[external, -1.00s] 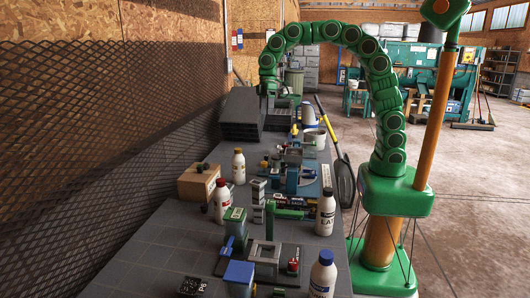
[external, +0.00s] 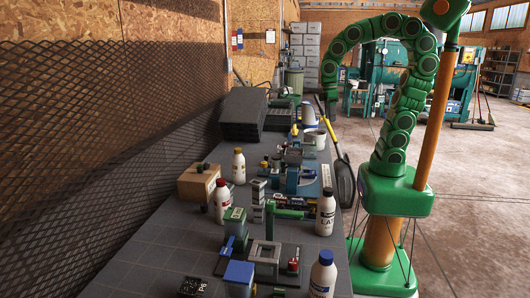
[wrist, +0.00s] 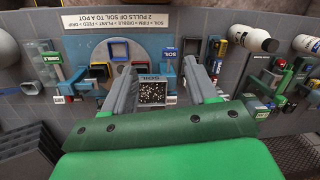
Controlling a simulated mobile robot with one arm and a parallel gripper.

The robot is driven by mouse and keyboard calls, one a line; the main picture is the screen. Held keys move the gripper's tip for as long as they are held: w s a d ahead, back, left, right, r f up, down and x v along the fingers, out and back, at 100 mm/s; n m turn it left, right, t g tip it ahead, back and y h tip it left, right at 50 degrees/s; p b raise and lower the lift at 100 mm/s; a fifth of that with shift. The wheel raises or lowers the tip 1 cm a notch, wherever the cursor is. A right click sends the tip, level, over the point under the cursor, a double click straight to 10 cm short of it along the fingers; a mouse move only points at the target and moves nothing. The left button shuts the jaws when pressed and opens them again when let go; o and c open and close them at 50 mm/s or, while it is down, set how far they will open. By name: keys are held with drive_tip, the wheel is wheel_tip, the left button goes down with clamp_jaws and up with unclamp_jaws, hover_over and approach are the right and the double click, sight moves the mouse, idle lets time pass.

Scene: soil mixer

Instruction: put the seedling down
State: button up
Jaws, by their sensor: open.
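My gripper (wrist: 160,66) is open in the wrist view, its two grey fingers wide apart with nothing held between them. In the external view the end of my arm (external: 330,92) hangs at the right of the bench, near its edge; its fingers are too small to make out. I cannot pick out the seedling for certain in either view. A square of dark, white-speckled material (wrist: 153,92) with a label plate shows between the fingers, apparently below them on the bench. A small dark green item (external: 199,168) sits on the wooden box; I cannot tell what it is.
The grey bench (external: 165,235) carries several white bottles, such as the blue-capped one (external: 322,275), and small fixtures. A wooden box (external: 198,184) stands at the left, dark stacked trays (external: 242,115) at the back. A printed sign (wrist: 116,19) is upside down in the wrist view.

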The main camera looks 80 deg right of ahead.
drive_tip(key=s+d+f+m, duration=0.1)
drive_tip(key=s+f, duration=0.1)
drive_tip(key=s, duration=0.4)
drive_tip(key=s+d+f+m, duration=0.1)
drive_tip(key=s+f, duration=0.1)
drive_tip(key=s, duration=0.4)
drive_tip(key=shift+d+h, duration=0.25)
drive_tip(key=shift+h, duration=0.15)
drive_tip(key=shift+s, duration=0.1)
